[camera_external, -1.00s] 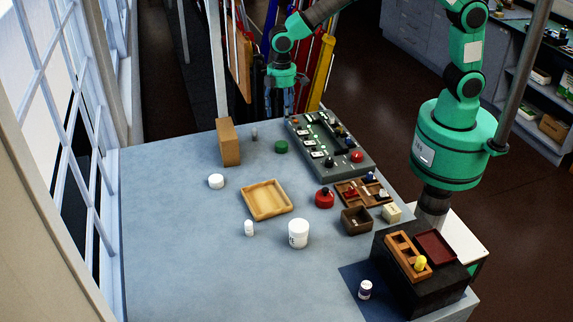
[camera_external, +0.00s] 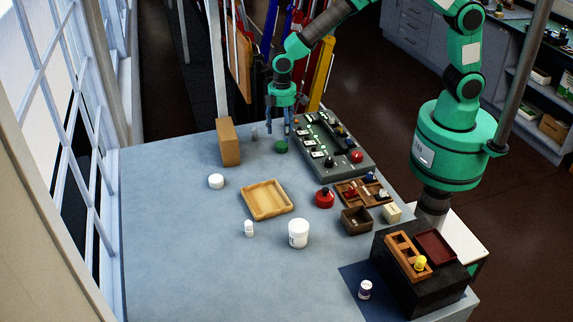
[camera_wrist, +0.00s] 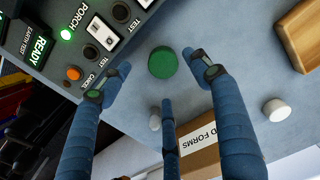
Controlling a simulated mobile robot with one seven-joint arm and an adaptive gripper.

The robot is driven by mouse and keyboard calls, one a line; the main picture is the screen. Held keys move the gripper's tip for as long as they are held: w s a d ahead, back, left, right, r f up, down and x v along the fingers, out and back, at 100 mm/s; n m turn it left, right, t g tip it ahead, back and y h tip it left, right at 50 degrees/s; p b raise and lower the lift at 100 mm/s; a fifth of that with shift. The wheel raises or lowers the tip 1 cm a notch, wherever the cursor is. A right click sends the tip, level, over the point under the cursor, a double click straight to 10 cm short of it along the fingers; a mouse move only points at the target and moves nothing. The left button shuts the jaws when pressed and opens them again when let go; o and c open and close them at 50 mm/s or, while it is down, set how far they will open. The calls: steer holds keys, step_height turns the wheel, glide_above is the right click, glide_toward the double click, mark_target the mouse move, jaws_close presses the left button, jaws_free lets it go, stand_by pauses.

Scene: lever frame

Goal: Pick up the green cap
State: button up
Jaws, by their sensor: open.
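The green cap (camera_external: 281,146) lies flat on the blue-grey table, just left of the control panel. In the wrist view the green cap (camera_wrist: 162,62) is a round disc just beyond the fingertips and between them. My gripper (camera_external: 281,132) hangs pointing down just above the cap. Its blue fingers are spread and empty in the wrist view (camera_wrist: 160,85), and they appear apart from the cap.
The control panel (camera_external: 327,150) with switches stands close right of the cap. A brown box (camera_external: 229,142) and a small grey-white piece (camera_external: 254,134) stand to its left. A white round cap (camera_external: 216,181) and a wooden tray (camera_external: 266,199) lie nearer the front.

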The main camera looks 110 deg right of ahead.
mark_target(283, 144)
steer(key=shift+f, duration=0.5)
steer(key=shift+f, duration=0.15)
steer(key=shift+a+f, duration=0.15)
steer(key=shift+f, duration=2.35)
steer(key=c, duration=1)
